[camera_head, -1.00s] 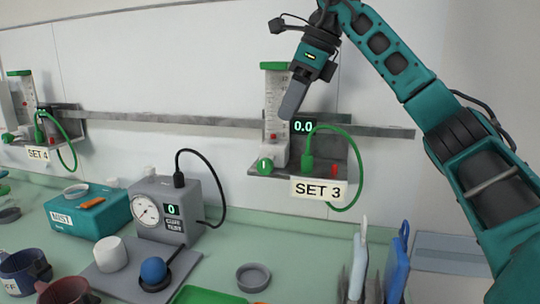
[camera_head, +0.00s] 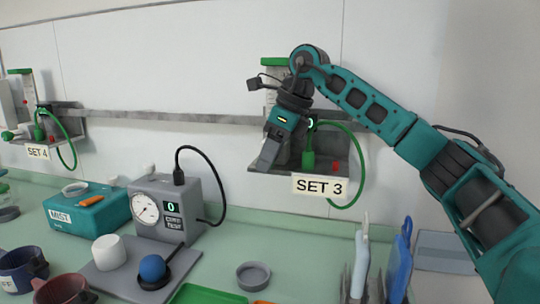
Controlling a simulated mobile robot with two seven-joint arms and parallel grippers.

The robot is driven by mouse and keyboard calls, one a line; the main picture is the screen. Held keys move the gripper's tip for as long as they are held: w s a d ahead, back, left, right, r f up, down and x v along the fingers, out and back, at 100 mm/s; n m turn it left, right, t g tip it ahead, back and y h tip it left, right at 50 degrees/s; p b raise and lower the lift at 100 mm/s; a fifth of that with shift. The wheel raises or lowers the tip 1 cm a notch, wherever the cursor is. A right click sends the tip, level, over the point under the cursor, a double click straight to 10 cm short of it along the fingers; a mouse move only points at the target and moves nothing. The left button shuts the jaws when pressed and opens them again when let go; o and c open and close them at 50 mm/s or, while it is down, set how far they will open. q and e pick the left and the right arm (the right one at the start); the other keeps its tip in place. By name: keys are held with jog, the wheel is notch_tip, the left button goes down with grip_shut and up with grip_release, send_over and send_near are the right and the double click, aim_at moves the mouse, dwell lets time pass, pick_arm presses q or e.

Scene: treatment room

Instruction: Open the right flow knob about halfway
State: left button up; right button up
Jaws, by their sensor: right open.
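The right flowmeter stands on a grey shelf (camera_head: 330,166) on the wall rail, above a SET 3 label (camera_head: 319,186). Its green top (camera_head: 273,62) shows, but my right arm covers most of its tube. Its flow knob, low on the front, is hidden behind my right gripper (camera_head: 264,163). The gripper points down at the knob's place with its jaws open; I cannot tell whether they touch or surround the knob. The display (camera_head: 312,123) is partly covered, and only a green digit edge shows. My left gripper is not in view.
A green hose (camera_head: 357,150) loops right of the gripper, with a red fitting beside it. The left flowmeter (camera_head: 25,92), labelled SET 4, is far left. A grey gauge box (camera_head: 166,208), teal box (camera_head: 88,211), cups and blue tools (camera_head: 398,265) stand on the counter below.

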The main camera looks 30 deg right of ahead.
grip_shut()
jog(key=p, duration=0.2)
jog(key=g+h+p, duration=0.1)
jog(key=p, duration=0.1)
jog(key=shift+w+a+r+g, duration=0.15)
jog(key=shift+a+r+g, duration=0.1)
jog(key=shift+g, duration=0.05)
jog(key=shift+w+a+f+g+h+p, duration=0.1)
jog(key=shift+f+g+h+p, duration=0.1)
jog(key=shift+g+h+p, duration=0.35)
jog(key=shift+w+a+f+g+h, duration=0.1)
jog(key=shift+w+g+h, duration=0.1)
jog(key=shift+g+h, duration=0.9)
jog(key=shift+f+g, duration=0.1)
jog(key=shift+g, duration=0.15)
